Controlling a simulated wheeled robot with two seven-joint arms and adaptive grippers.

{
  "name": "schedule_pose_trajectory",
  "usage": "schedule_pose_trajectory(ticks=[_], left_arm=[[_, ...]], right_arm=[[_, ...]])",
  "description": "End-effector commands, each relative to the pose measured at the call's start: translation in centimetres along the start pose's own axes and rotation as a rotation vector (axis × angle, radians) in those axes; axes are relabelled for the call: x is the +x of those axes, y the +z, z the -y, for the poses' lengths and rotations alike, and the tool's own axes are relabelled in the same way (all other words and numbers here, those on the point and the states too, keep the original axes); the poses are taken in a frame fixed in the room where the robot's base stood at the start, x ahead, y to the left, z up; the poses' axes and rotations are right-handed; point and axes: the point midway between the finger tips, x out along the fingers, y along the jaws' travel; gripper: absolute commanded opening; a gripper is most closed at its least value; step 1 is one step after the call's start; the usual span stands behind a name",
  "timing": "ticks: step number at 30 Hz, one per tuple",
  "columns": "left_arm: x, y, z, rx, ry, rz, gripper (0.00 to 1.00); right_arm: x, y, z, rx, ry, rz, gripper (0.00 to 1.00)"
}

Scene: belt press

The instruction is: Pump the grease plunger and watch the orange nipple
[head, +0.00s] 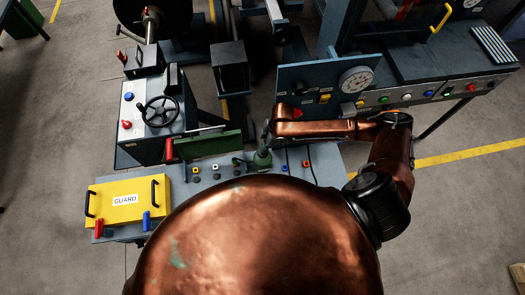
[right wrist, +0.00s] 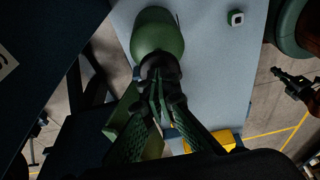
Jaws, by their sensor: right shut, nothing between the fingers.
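The green grease plunger (head: 263,158) stands on the grey bench top, partly beside my arm. In the right wrist view its rounded green body (right wrist: 155,32) lies just beyond my fingertips. My right gripper (right wrist: 160,88) is shut and empty, its fingers together close to the plunger; I cannot tell if they touch it. In the head view the right gripper (head: 266,135) is small and dark by the plunger. A small orange fitting (head: 306,164), seemingly the orange nipple, sits right of the plunger. A dark and copper part (right wrist: 292,85), likely my left gripper, shows at the right wrist view's edge.
A yellow guard box (head: 126,202) with black handles sits at the bench's left end. A green block (head: 208,145) stands behind small fittings. A panel with a round gauge (head: 355,80) rises behind my right arm. A handwheel (head: 161,111) stands at the left.

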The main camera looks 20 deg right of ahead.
Motion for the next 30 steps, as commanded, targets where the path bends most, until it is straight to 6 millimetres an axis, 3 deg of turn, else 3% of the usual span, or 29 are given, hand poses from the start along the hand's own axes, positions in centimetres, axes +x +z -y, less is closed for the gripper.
schedule_pose_trajectory(ticks=[30], left_arm=[[0.5,0.0,0.0,0.0,0.0,0.0,0.0]], right_arm=[[2.7,0.7,0.1,0.0,-0.003,0.0,0.0]])
